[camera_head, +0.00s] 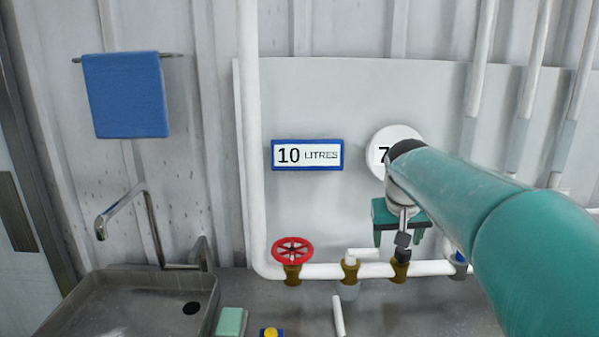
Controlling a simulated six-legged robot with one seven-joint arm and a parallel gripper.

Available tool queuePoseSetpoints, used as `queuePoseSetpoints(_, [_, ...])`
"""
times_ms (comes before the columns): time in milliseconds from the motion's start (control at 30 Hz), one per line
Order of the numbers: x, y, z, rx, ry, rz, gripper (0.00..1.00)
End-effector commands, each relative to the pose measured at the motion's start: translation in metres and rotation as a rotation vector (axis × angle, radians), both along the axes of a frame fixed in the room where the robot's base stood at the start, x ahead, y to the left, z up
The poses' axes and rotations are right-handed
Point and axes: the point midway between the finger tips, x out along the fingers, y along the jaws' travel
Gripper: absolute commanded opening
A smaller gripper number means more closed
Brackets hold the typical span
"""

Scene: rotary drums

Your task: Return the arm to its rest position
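My arm, teal with a grey wrist, reaches in from the right side of the head view. My gripper (398,239) hangs at its end with the teal fingers pointing down and spread apart. It is in front of the wall panel, just above the pipe. A dark valve handle (403,240) on a brass fitting (400,267) shows between and below the fingers. I cannot tell whether the fingers touch it; they do not look closed on it.
A white pipe (322,271) carries a red handwheel (292,251) and a white-handled valve (350,267). A "10 LITRES" sign (307,155) and a partly hidden round dial (385,137) are behind. A sink (130,300) is left; a blue towel (126,95) hangs above.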

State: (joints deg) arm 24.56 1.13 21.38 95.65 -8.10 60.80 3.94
Motion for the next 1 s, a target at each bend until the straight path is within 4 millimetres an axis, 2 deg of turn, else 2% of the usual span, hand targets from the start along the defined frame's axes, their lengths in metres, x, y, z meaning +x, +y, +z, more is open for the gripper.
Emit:
queuePoseSetpoints(33, [-0.021,0.01,0.001,-0.015,-0.004,0.011,0.65])
queuePoseSetpoints(267, [-0.107,0.035,-0.012,-0.029,-0.029,0.041,0.65])
queuePoseSetpoints(500, [-0.194,0.048,-0.046,0.019,-0.068,0.072,0.65])
queuePoseSetpoints(600, [-0.224,0.051,-0.065,0.051,-0.083,0.086,0.65])
queuePoseSetpoints(700, [-0.245,0.054,-0.081,0.081,-0.093,0.099,0.65])
queuePoseSetpoints(800, [-0.255,0.055,-0.09,0.097,-0.099,0.106,0.65])
queuePoseSetpoints(1000, [-0.258,0.056,-0.093,0.103,-0.098,0.108,0.65])
